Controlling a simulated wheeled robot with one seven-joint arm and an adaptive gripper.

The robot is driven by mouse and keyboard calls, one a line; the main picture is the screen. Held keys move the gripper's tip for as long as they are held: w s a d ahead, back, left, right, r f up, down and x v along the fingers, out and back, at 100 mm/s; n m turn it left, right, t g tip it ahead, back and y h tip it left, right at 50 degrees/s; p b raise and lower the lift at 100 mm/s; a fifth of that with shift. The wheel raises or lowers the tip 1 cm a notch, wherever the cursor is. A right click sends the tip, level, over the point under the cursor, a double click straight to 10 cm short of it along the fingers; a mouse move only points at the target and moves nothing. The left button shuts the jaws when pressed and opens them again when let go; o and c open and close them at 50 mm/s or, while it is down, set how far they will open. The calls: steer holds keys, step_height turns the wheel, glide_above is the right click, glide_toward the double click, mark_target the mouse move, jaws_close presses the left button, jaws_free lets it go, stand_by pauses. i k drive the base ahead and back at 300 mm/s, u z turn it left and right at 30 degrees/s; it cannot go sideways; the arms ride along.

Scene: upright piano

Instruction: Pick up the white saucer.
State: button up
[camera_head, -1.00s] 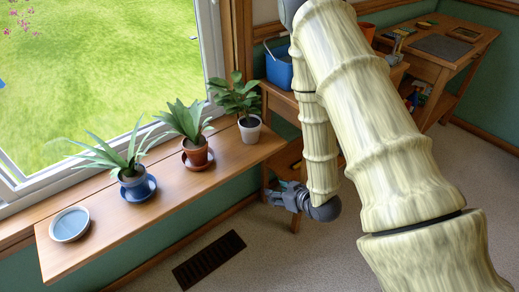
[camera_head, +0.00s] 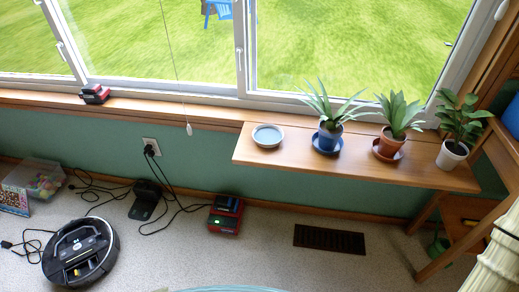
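A shallow round dish with a white rim and a blue-grey inside, which looks like the white saucer (camera_head: 267,136), sits near the left end of the wooden window shelf (camera_head: 350,168). It is empty, lies flat, and stands apart from the potted plants.
On the shelf stand a blue pot (camera_head: 329,137) on a blue saucer, a terracotta pot (camera_head: 390,143) on a terracotta saucer, and a white pot (camera_head: 451,155). Below are a robot vacuum (camera_head: 79,252), a red charger (camera_head: 226,214), cables and a floor vent (camera_head: 329,239).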

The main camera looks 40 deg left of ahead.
mark_target(265, 135)
steer(key=u, duration=0.05)
steer(key=k, duration=0.25)
steer(key=u, duration=0.75)
